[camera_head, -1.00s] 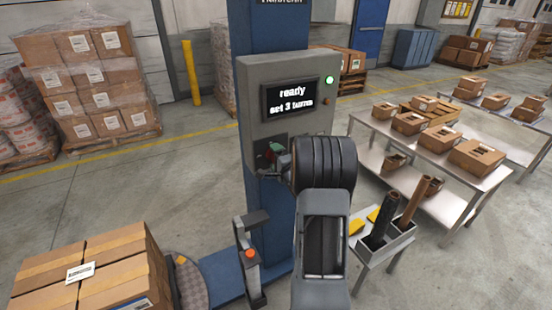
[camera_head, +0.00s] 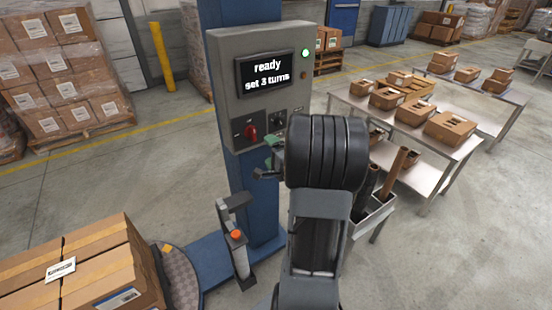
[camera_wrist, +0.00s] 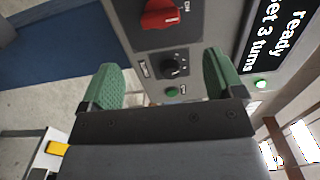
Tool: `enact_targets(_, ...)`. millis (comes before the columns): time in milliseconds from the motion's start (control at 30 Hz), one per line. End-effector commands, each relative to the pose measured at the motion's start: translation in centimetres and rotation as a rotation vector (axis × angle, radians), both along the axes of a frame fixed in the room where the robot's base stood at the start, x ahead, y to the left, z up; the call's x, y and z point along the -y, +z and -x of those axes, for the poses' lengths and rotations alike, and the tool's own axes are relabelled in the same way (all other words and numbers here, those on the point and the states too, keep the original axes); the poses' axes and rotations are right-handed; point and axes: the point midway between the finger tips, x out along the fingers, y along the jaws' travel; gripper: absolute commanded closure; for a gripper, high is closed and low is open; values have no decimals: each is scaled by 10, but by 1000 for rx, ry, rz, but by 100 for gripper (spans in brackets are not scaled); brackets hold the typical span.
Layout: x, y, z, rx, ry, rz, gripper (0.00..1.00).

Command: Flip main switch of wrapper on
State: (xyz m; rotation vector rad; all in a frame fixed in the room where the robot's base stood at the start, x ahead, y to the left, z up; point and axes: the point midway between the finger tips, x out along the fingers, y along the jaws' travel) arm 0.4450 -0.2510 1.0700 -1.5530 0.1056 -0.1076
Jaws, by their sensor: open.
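The wrapper's grey control box (camera_head: 225,85) is on a blue column (camera_head: 256,215). Its red main switch (camera_head: 251,132) sits low on the front, its handle roughly upright; it also shows at the top of the wrist view (camera_wrist: 160,14), partly cut off. The lit screen (camera_head: 268,76) reads "ready, set 3 turns". My gripper (camera_head: 268,157) is open and empty, below and right of the switch, apart from it.
A green lamp (camera_head: 305,53) glows on the box. A bracket with an orange button (camera_head: 236,234) stands below it. Strapped cartons (camera_head: 80,270) are at lower left. A table (camera_head: 465,150) with boxes and a bin (camera_head: 378,215) of tubes are right.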

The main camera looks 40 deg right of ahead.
Motion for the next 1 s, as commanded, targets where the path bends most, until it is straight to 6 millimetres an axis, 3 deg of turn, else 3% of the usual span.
enact_targets(100,-1,0,15,0,-2,0,13)
enact_targets(300,-3,0,26,0,-1,-1,13)
enact_targets(1000,-4,0,27,-5,0,29,13)
